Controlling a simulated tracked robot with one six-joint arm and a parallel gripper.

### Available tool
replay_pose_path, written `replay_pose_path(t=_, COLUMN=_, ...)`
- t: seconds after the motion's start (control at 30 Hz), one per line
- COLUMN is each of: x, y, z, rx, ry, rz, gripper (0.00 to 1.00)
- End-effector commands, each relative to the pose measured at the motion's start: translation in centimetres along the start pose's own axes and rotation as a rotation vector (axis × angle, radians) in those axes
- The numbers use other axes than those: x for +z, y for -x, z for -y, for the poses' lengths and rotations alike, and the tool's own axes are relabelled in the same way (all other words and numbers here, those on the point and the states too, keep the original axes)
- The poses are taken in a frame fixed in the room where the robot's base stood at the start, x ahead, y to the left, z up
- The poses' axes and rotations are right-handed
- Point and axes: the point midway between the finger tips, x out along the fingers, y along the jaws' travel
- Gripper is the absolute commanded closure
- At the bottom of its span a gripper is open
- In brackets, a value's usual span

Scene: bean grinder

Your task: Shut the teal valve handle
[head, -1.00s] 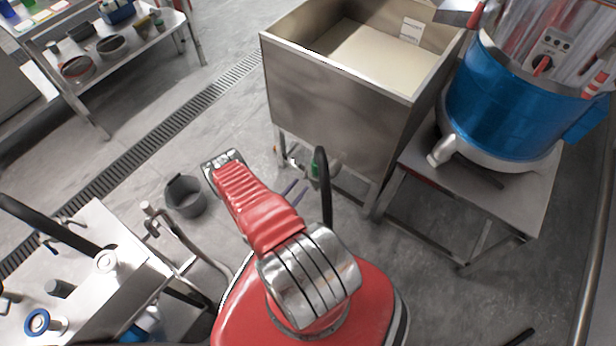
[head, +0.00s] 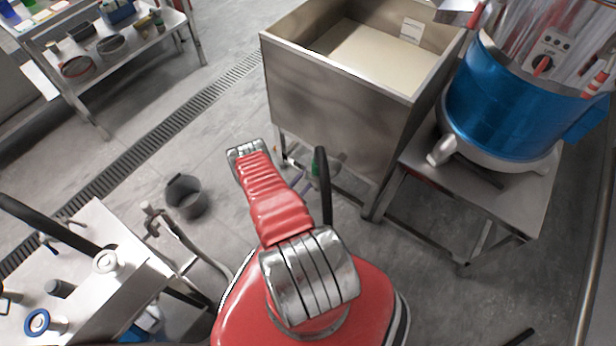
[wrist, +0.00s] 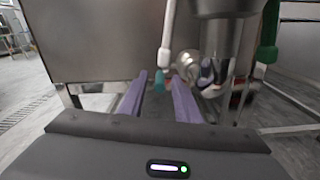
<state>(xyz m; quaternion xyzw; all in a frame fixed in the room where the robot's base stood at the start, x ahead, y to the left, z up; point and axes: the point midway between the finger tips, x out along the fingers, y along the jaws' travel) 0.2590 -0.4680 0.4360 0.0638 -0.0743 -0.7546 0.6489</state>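In the wrist view a white lever (wrist: 167,35) hangs down in front of the tank, and a small teal piece (wrist: 159,80) shows at its lower end, probably the teal valve handle. My gripper (wrist: 159,75) has two purple fingers standing apart, with the teal piece seen between their tips. I cannot tell how far beyond the tips it is; no contact is clear. A metal valve body and pipe (wrist: 215,60) are right of the fingers. In the head view my gripper (head: 299,181) is mostly hidden behind my red arm, near the tank's underside.
A steel tank (head: 325,110) with pale contents stands ahead on legs. A darker green handle (wrist: 267,55) hangs at the right in the wrist view. A blue drum (head: 510,110) stands on a table at right. A dark bucket (head: 185,197) is on the floor at left.

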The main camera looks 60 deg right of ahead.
Motion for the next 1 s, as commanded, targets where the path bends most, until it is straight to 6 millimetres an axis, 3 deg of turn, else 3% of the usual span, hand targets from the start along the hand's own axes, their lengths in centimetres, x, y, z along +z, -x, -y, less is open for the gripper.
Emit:
replay_pose_path(t=0.4, x=0.00, y=0.02, z=0.02, rx=0.000, ry=0.000, rz=0.000, gripper=0.99)
replay_pose_path(t=1.0, x=-0.15, y=0.15, z=-0.02, rx=0.004, ry=0.001, rz=0.005, gripper=1.00)
